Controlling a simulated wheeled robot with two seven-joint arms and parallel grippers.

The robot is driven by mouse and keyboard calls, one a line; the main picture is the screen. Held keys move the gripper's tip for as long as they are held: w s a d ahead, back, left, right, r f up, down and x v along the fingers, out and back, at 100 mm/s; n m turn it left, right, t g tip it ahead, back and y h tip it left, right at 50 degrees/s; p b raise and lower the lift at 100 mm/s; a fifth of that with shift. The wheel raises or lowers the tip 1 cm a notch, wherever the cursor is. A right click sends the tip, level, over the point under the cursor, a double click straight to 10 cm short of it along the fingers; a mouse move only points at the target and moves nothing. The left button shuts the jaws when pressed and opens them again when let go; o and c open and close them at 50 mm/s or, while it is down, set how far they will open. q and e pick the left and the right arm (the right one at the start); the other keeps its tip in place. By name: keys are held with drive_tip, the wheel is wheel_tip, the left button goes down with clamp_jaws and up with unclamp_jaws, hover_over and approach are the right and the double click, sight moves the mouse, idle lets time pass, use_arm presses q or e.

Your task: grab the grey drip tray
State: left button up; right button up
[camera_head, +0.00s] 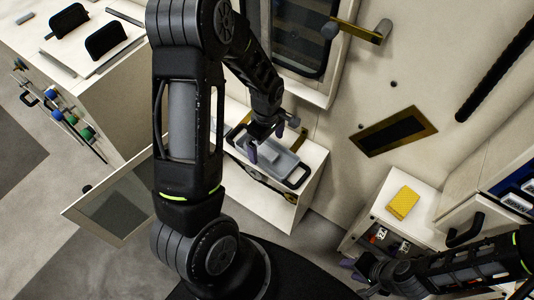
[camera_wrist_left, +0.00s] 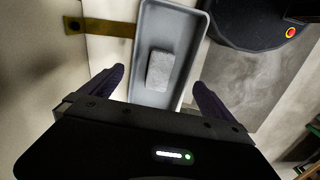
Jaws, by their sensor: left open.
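The grey drip tray (camera_head: 286,165) is a shallow rectangular tray on top of a low white cabinet in the head view. A small light grey block (camera_wrist_left: 160,71) lies in it. In the left wrist view the tray (camera_wrist_left: 168,25) runs up and away between the fingers. My left gripper (camera_head: 271,138) is open and empty, above the tray. In the left wrist view my left gripper's fingertips (camera_wrist_left: 158,80) stand on either side of the tray's near part; I cannot tell how high above it. My right gripper (camera_head: 358,272) is low at the right; its jaws are unclear.
Black handles (camera_head: 299,178) stand at the cabinet top's edge beside the tray. A wall with a brass-framed slot (camera_head: 396,130) rises behind. A yellow block (camera_head: 402,202) lies on a white unit at the right. An open door panel (camera_head: 115,207) juts out at the left.

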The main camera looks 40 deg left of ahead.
sight(267, 152)
use_arm(q)
wheel_tip(267, 152, down, 4)
drive_tip(key=shift+d+r, duration=0.1)
drive_tip(key=shift+c, duration=0.2)
idle(0.4)
drive_tip(key=c, duration=1.4)
